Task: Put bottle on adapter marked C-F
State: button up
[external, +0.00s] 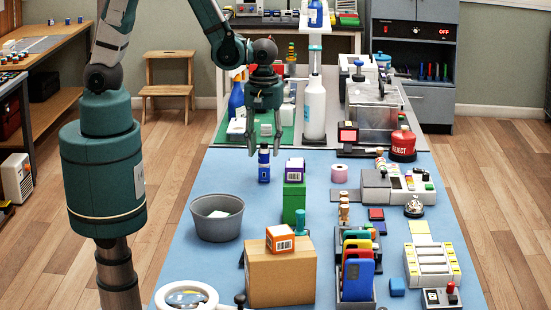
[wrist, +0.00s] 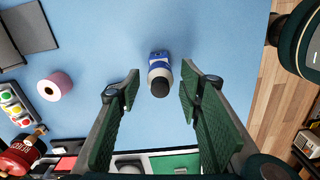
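A small blue bottle (external: 264,168) with a white band and dark cap stands upright on the blue table mat. It also shows in the wrist view (wrist: 158,66), just beyond the gap between my fingertips. My gripper (external: 264,149) points down, open and empty, with its fingertips near the height of the bottle's cap. In the wrist view my gripper (wrist: 160,84) has its green-padded fingers spread, one on each side of the bottle's line, with no visible contact. I cannot make out any C-F marking, so I cannot tell which thing is the adapter.
A grey bowl (external: 211,229) lies front left, and a cardboard box (external: 276,278) in front. A tall white bottle (external: 315,105) stands behind. The mat left of the bottle is clear.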

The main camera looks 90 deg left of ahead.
jog(key=shift+r, duration=0.2)
notch_tip(320, 180, up, 12)
jog(key=p, duration=0.1)
jog(key=shift+p, duration=0.3)
dwell(0.5)
dwell(0.7)
jog(key=s+a+r+m+t, duration=0.1)
jog(key=s+r+m+t, duration=0.2)
jog(key=s+r+m, duration=0.2)
jog(key=s+a+r+m+t, duration=0.1)
jog(key=s+r+m+t, duration=0.3)
jog(key=r+m, duration=0.7)
jog(key=shift+s+r, duration=0.4)
jog(key=shift+s, duration=0.7)
